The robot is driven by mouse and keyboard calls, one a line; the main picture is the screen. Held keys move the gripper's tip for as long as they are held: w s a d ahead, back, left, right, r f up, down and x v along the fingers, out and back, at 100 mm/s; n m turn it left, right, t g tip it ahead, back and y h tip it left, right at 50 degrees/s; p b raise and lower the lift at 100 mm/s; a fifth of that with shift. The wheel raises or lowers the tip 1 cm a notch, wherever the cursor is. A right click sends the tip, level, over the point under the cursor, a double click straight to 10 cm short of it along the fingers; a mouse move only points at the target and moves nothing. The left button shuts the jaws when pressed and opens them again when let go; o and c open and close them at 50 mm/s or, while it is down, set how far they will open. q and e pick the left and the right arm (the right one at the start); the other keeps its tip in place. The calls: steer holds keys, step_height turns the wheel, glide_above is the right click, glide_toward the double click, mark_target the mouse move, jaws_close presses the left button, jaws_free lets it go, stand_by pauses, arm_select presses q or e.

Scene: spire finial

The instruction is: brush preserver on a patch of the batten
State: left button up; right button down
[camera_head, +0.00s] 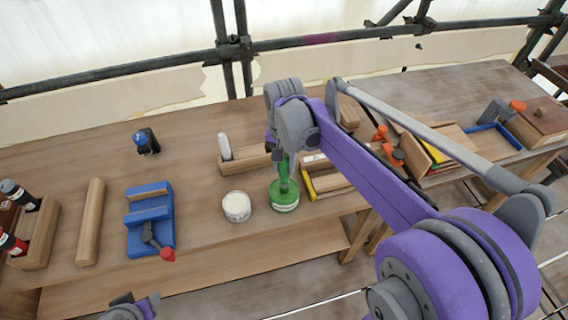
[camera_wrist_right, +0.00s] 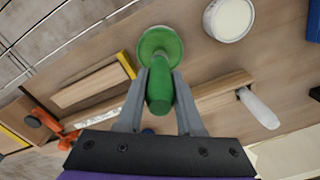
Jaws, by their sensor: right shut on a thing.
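My right gripper (camera_wrist_right: 159,88) is shut on an upright green handle (camera_wrist_right: 159,92), which also shows in the head view (camera_head: 284,172). The lower end of the handle meets a round green pot (camera_head: 284,197) with a pale lower band; whether a brush head is inside is hidden. A plain wooden strip (camera_head: 90,222), perhaps the batten, lies at the left of the bench. Another wooden piece (camera_head: 247,161) lies behind the pot, with a white-handled tool (camera_head: 224,147) at its left end. My left gripper (camera_head: 135,308) is only partly in view at the bottom edge.
A white tin with pale contents (camera_head: 237,206) stands just left of the green pot. A blue vice-like fixture (camera_head: 150,235) with a red knob is further left. A wooden rack (camera_head: 39,235) holds bottles. Boxes and orange-handled tools crowd the right. Bare bench lies around the blue-capped item (camera_head: 146,140).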

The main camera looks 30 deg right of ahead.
stand_by(0.3)
steer(key=shift+w+r+p, duration=0.1)
steer(key=shift+r+p, duration=1.6)
steer(key=shift+r, duration=1.85)
arm_select(q)
steer(key=shift+t, duration=0.3)
steer(key=w+r, duration=0.1)
steer(key=r, duration=0.2)
steer(key=w+r, duration=0.1)
steer(key=r, duration=0.1)
steer(key=shift+w, duration=0.3)
arm_select(e)
steer(key=shift+f, duration=0.1)
arm_select(q)
steer(key=shift+s, duration=0.1)
steer(key=shift+s, duration=0.1)
arm_select(e)
steer(key=shift+s, duration=0.2)
